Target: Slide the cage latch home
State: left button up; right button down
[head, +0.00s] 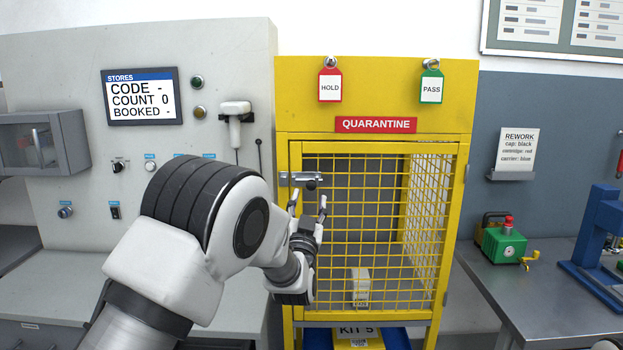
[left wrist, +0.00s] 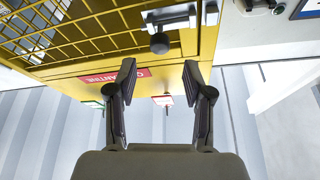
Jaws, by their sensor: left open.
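The cage latch (head: 300,179) is a grey metal bar with a dark knob, at the upper left corner of the yellow mesh cage door (head: 372,230). The door looks closed. My left gripper (head: 308,201) is open and empty, just below the knob in the head view, fingers pointing up toward it. In the left wrist view, which is upside down, the latch knob (left wrist: 159,43) lies between and just beyond the open fingertips (left wrist: 160,68), with no clear contact. Whether the bar is fully seated I cannot tell. My right gripper is not in view.
The yellow quarantine cabinet (head: 376,95) carries HOLD (head: 330,86) and PASS (head: 431,86) tags. A pale block (head: 361,287) stands inside the cage. The grey stores console (head: 60,210) is close on the left. A bench (head: 520,290) with a green device (head: 504,245) is right.

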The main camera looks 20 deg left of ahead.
aim_at(307, 186)
pick_arm(q)
jog(key=p+x, duration=0.2)
jog(key=x, duration=0.4)
jog(key=shift+w+a, duration=0.15)
jog(key=shift+w, duration=0.2)
jog(key=shift+w+f, duration=0.1)
jog(key=shift+c, duration=1)
grip_shut()
jog(key=shift+a+f+b, duration=0.1)
jog(key=shift+a+b, duration=0.25)
jog(key=shift+a, duration=0.2)
jog(key=shift+s+a+b, duration=0.2)
jog(key=shift+a+b, duration=0.1)
jog(key=shift+a, duration=0.25)
jog(key=shift+s+a+b, duration=0.25)
jog(key=shift+a, duration=0.3)
jog(key=shift+d, duration=0.1)
